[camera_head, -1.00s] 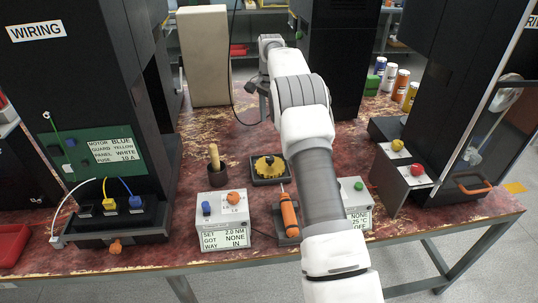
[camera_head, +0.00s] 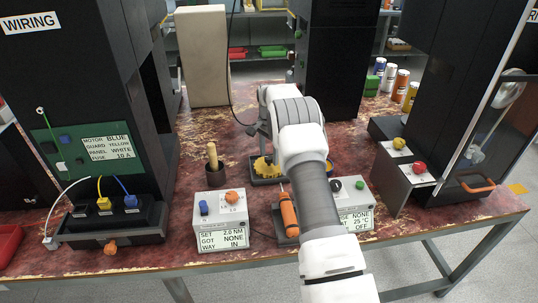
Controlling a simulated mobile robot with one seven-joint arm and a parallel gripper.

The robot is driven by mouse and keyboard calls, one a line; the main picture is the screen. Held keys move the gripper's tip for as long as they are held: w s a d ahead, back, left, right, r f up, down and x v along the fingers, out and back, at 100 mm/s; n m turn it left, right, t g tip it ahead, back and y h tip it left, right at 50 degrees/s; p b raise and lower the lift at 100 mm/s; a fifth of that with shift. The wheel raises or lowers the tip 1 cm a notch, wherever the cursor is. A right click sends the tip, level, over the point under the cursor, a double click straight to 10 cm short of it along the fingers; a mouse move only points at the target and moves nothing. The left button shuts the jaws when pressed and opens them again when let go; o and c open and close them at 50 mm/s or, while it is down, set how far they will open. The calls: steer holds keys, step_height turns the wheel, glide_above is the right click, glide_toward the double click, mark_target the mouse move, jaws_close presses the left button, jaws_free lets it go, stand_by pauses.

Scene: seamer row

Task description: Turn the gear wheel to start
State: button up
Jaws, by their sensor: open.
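The yellow gear wheel (camera_head: 262,168) sits on a dark square base behind the orange-handled screwdriver. Its right part is hidden behind my arm. My gripper (camera_head: 256,131) shows only in part, as a dark shape at the far end of my white arm, just beyond the gear wheel in the picture. It is open, and no held thing shows. Its fingertips are mostly hidden, so I cannot tell how high it is above the bench.
A wooden-handled tool (camera_head: 212,157) stands in a dark cup left of the gear. A torque display box (camera_head: 222,218) and the orange screwdriver (camera_head: 288,210) are in front. A beige panel (camera_head: 205,55) and a hanging black cable (camera_head: 231,85) are behind.

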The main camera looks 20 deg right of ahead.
jaws_close()
stand_by(0.3)
steer(key=n+p, duration=0.1)
steer(key=n, duration=0.4)
steer(key=shift+n, duration=0.3)
steer(key=n, duration=1)
steer(key=shift+n+p, duration=0.35)
steer(key=shift+n, duration=0.05)
steer(key=n, duration=0.5)
steer(key=shift+n, duration=0.4)
